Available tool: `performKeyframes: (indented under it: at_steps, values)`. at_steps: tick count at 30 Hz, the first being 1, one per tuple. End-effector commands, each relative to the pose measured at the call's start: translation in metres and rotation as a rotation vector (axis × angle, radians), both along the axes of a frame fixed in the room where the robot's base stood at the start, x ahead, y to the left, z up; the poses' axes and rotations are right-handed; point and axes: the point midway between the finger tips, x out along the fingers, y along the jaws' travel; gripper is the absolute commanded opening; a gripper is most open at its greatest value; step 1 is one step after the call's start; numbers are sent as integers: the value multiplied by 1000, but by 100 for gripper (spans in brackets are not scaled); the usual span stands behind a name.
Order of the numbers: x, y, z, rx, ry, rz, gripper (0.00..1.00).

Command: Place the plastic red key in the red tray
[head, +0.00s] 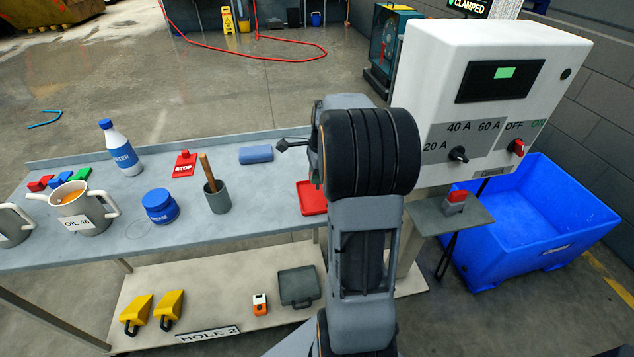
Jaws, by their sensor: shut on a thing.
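The red tray (311,199) lies on the right end of the grey workbench and looks empty where it shows; my arm covers part of its right side. My gripper (290,144) is mostly hidden behind my thick black wrist. Only a dark tip shows, pointing left above the bench, behind the tray in the picture. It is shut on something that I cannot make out. I see no clear plastic red key; a red-topped grey piece (455,199) stands on the small grey shelf (474,215), and a red knob (517,147) sits on the white control box.
A blue bin (530,220) is at right.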

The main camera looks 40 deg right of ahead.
Motion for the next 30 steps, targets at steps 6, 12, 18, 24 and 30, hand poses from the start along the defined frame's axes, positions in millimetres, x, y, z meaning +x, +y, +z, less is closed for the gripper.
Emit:
performKeyframes:
  at_steps: [6, 12, 18, 24, 30]
  values:
    - [0, -1, -28, 1, 3, -2, 0]
    - [1, -1, -32, 0, 0, -1, 0]
    - [1, -1, -34, 0, 0, -1, 0]
    - [1, -1, -35, 0, 0, 0, 25]
    - [1, -1, -35, 0, 1, 0, 38]
